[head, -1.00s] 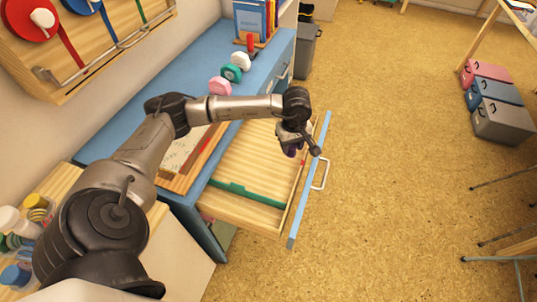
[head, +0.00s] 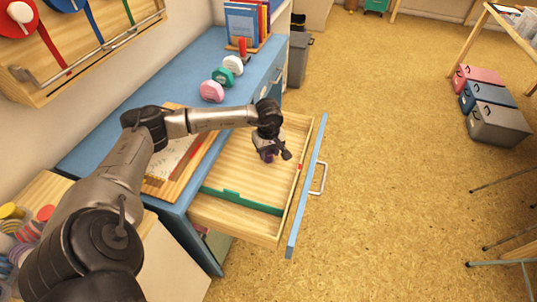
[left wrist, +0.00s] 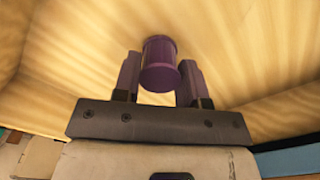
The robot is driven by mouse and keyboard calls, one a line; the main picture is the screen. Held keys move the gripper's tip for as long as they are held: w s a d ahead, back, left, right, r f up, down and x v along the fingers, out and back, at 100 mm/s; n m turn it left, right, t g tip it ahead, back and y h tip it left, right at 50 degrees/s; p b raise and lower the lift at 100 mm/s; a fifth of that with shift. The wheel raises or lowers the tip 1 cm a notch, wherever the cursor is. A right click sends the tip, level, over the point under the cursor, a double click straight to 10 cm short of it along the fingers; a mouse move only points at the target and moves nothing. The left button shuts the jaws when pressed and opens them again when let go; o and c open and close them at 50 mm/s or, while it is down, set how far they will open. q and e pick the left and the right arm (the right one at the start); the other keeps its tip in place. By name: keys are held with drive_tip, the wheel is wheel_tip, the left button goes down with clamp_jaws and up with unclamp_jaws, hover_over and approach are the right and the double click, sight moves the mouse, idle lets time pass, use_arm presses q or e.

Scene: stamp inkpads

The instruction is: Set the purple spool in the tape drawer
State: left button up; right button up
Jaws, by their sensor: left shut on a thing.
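The purple spool (left wrist: 159,62) is between the two fingers of my left gripper (left wrist: 160,78) in the left wrist view, with pale wood behind it. In the head view my left gripper (head: 268,155) is over the open wooden drawer (head: 228,167), shut on the spool, which is mostly hidden there and shows only as a dark purple patch. I cannot tell whether the spool touches the drawer floor. My right gripper is not in view.
A green divider (head: 240,200) crosses the drawer near its front-left end. The drawer's blue front (head: 307,190) has a metal handle. Pink (head: 212,91), green (head: 223,76) and white (head: 232,64) rolls stand on the blue desk (head: 190,75).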

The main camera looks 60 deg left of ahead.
use_arm(q)
drive_tip(key=shift+f, duration=0.25)
drive_tip(key=shift+f, duration=0.15)
drive_tip(key=o, duration=0.9)
wheel_tip(320, 180, up, 11)
drive_tip(key=p, duration=0.4)
drive_tip(key=shift+f+p, duration=0.15)
drive_tip(key=shift+p, duration=0.15)
drive_tip(key=shift+r, duration=0.85)
